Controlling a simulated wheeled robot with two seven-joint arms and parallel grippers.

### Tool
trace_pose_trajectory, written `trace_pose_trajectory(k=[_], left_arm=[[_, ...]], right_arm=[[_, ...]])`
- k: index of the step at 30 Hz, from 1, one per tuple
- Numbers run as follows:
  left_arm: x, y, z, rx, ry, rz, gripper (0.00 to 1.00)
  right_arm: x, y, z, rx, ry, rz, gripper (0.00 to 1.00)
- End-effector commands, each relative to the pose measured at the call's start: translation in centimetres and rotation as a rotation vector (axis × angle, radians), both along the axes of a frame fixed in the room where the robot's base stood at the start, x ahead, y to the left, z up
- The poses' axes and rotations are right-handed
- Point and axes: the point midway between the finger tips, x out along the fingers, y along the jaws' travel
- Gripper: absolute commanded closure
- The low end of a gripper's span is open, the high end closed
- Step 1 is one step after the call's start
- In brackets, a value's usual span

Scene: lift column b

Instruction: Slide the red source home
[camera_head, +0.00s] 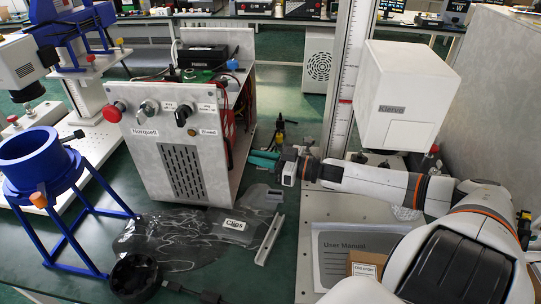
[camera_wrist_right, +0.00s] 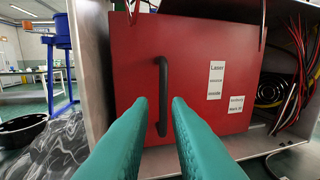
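The red source (camera_wrist_right: 190,105) is a red box with a black vertical handle (camera_wrist_right: 163,80) and white labels, one beginning "Laser". In the right wrist view it sits in the opening of a grey metal housing (camera_wrist_right: 88,60). In the head view the housing (camera_head: 172,132) has knobs and a vent on its front; a strip of red (camera_head: 248,95) shows at its right side. My right gripper (camera_wrist_right: 159,99) has two teal fingers, apart, with the handle showing between their tips; I cannot tell whether they reach around it. In the head view this gripper (camera_head: 258,160) is right of the housing.
Cables (camera_wrist_right: 275,90) hang inside the housing to the right of the source. A bag of clips (camera_head: 175,240) and a metal bar (camera_head: 269,240) lie in front. A blue stand (camera_head: 45,165) is at left, and the lift column's ruler (camera_head: 347,75) rises behind my right arm.

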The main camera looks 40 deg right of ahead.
Motion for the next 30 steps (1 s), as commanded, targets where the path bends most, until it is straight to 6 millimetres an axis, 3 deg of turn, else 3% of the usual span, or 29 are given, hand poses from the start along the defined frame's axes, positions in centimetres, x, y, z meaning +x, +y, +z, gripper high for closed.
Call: trace_pose_trajectory(k=[10, 30], left_arm=[[0.0, -0.1, 0.5, -0.001, 0.0, 0.0, 0.48], [0.0, -0.1, 0.6, -0.002, 0.0, 0.0, 0.48]], right_arm=[[-2.3, -1.3, -0.1, 0.0, 0.001, 0.0, 0.83], [-2.4, -1.4, 0.0, 0.0, -0.001, -0.001, 0.83]])
